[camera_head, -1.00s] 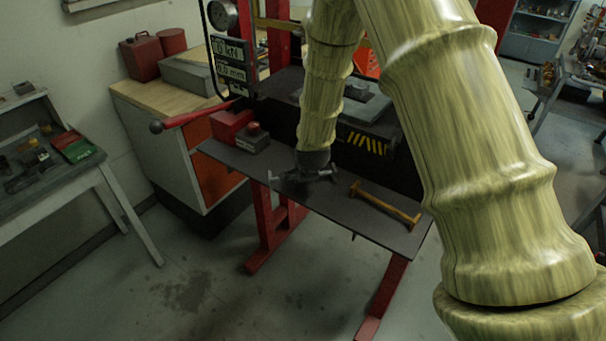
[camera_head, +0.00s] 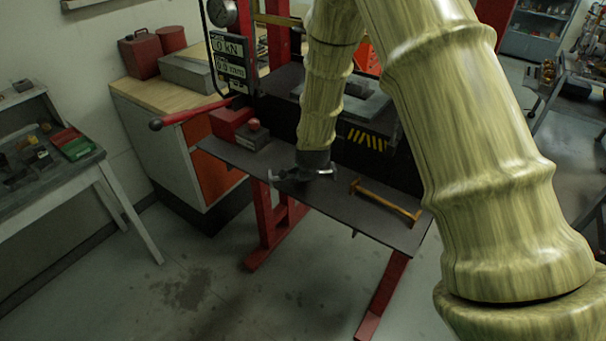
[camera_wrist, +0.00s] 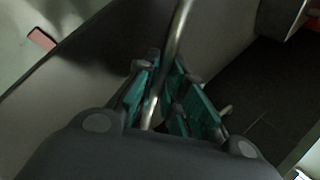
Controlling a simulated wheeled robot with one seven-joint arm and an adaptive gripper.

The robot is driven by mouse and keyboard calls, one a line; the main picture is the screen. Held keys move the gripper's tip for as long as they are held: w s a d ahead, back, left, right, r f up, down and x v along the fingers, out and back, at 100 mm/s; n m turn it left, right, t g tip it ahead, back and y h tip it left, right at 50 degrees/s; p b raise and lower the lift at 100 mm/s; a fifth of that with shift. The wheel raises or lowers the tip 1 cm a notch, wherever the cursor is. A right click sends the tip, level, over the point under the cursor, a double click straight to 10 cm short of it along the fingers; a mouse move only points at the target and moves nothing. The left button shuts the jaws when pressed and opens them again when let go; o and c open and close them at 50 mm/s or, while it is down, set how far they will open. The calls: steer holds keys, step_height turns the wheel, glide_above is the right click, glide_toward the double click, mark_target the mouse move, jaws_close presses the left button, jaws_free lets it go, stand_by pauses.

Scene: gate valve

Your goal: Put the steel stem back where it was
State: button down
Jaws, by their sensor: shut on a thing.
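The steel stem (camera_wrist: 181,22) is a slim, shiny grey rod in the wrist view. It runs from the top edge down between the teal finger pads of my gripper (camera_wrist: 167,78). The gripper is shut on it, and the stem slants within the picture. In the head view my gripper (camera_head: 300,174) is low over the dark shelf (camera_head: 228,163) at the front of the red press. I cannot pick out the place the stem came from.
A red box (camera_head: 229,124) and a dark block with a red knob (camera_head: 253,137) stand at the left. A red lever (camera_head: 195,115) sticks out left. Bare shelf lies between.

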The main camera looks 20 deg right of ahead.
steer(key=shift+f, duration=0.15)
steer(key=c, duration=1.4)
jaws_free()
steer(key=shift+s, duration=0.1)
steer(key=shift+v, duration=6)
